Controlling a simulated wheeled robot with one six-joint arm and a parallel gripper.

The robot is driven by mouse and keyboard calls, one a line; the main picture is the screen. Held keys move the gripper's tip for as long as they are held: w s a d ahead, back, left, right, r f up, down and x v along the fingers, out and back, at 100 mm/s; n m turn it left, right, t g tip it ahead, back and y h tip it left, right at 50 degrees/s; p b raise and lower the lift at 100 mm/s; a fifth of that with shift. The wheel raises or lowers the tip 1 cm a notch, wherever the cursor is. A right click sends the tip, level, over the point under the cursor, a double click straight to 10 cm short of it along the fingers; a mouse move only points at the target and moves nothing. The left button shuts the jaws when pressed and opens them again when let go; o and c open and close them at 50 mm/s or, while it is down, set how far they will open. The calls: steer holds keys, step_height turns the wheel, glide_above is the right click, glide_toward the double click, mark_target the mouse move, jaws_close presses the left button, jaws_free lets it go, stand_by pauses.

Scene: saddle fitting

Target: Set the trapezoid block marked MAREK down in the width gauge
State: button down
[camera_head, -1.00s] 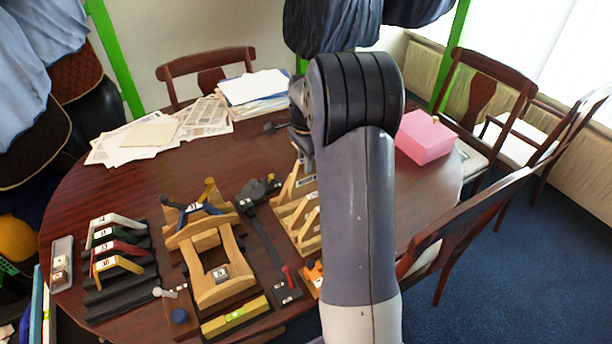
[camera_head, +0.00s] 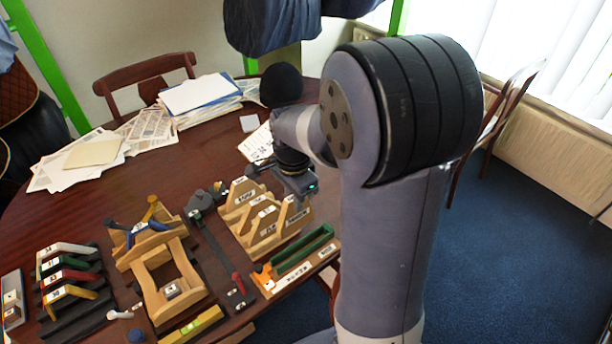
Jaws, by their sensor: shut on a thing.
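My gripper (camera_head: 300,192) points down over the right end of a wooden rack of pale trapezoid blocks (camera_head: 245,196). It is shut on what looks like a pale wooden trapezoid block (camera_head: 291,213), directly below it. The jaws and the block's top are partly hidden, and I cannot read its label as MAREK. I cannot tell whether this block is clear of the rack. A long tray with a green-lined channel (camera_head: 304,250) and a label on its front lies in front of the rack. I cannot tell for certain whether it is the width gauge.
A black bar tool with a red handle (camera_head: 238,284) lies left of the rack. A wooden frame with a blue bracket (camera_head: 148,228) stands further left, near coloured angled bars (camera_head: 65,275). Papers (camera_head: 205,93) cover the back. My arm hides the table's right side.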

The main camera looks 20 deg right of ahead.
mark_target(298, 219)
steer(key=shift+s+d+f+b, duration=0.1)
steer(key=shift+s+f+b, duration=0.05)
steer(key=shift+f+b, duration=1)
steer(key=shift+s+f+b, duration=0.15)
steer(key=shift+f+b, duration=0.65)
steer(key=shift+f, duration=0.5)
steer(key=shift+s+d+f+b, duration=0.1)
steer(key=shift+s+f+b, duration=0.05)
steer(key=shift+f+b, duration=1)
steer(key=shift+f+b, duration=1.45)
steer(key=shift+f, duration=0.95)
stand_by(0.3)
steer(key=c, duration=0.9)
jaws_free()
steer(key=shift+r+p, duration=2.15)
steer(key=shift+r, duration=0.4)
